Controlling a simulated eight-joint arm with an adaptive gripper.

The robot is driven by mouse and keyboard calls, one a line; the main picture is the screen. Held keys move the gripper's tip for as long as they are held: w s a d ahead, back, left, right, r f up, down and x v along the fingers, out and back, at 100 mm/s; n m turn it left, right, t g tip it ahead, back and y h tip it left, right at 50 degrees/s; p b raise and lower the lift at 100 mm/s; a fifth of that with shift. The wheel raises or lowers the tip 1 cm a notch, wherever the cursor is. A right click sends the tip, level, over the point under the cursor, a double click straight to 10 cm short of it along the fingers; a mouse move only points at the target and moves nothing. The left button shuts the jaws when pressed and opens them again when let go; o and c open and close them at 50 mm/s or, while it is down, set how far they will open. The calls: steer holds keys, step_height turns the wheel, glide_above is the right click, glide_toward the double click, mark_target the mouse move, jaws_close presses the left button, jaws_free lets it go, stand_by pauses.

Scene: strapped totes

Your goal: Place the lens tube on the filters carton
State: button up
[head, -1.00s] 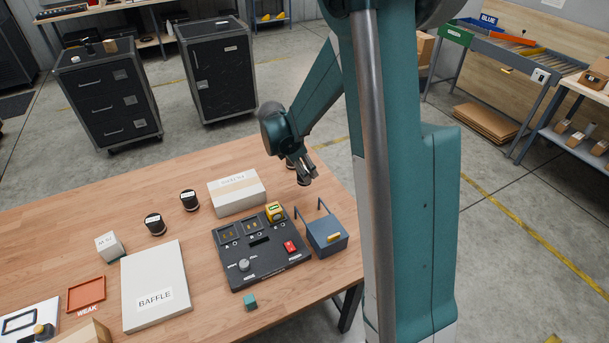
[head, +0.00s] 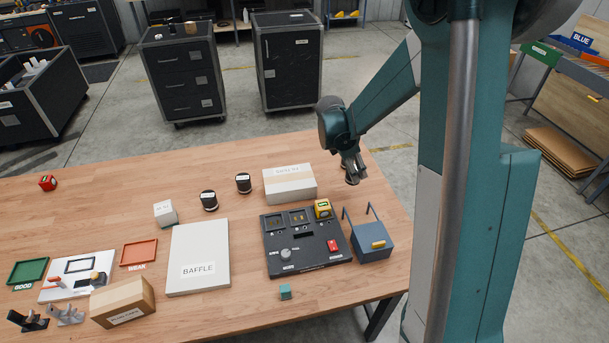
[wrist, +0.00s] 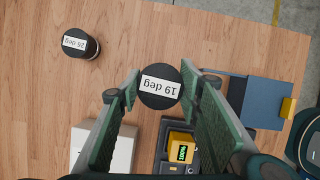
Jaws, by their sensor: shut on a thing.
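The lens tube, a black cylinder with a "19 deg" label on its top (wrist: 160,86), is between the fingertips of my gripper (wrist: 160,88) in the wrist view. My gripper is shut on it. In the head view my gripper (head: 352,168) is near the table's back right edge, the dark tube low between its fingers. I cannot tell whether the tube touches the table. The filters carton (head: 291,192), a pale box with a taped top and an upside-down label, lies left of my gripper, apart from it. Its top is bare.
A black panel device (head: 300,262) with a yellow block (head: 323,208) and a blue handled tray (head: 372,244) stand in front of my gripper. Two more black tubes (head: 209,200) stand left of the carton. A white BAFFLE box (head: 198,245) lies front left.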

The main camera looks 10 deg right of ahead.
steer(key=w+a+r+p, duration=0.35)
steer(key=w+a, duration=0.25)
steer(key=a, duration=0.4)
step_height(320, 180, up, 3)
steer(key=n+p, duration=0.1)
steer(key=p, duration=0.2)
glide_above(289, 177)
steer(key=shift+r, duration=0.15)
steer(key=shift+f, duration=3.15)
steer(key=shift+f+p, duration=0.35)
steer(key=shift+f, duration=1.55)
steer(key=shift+f, duration=0.2)
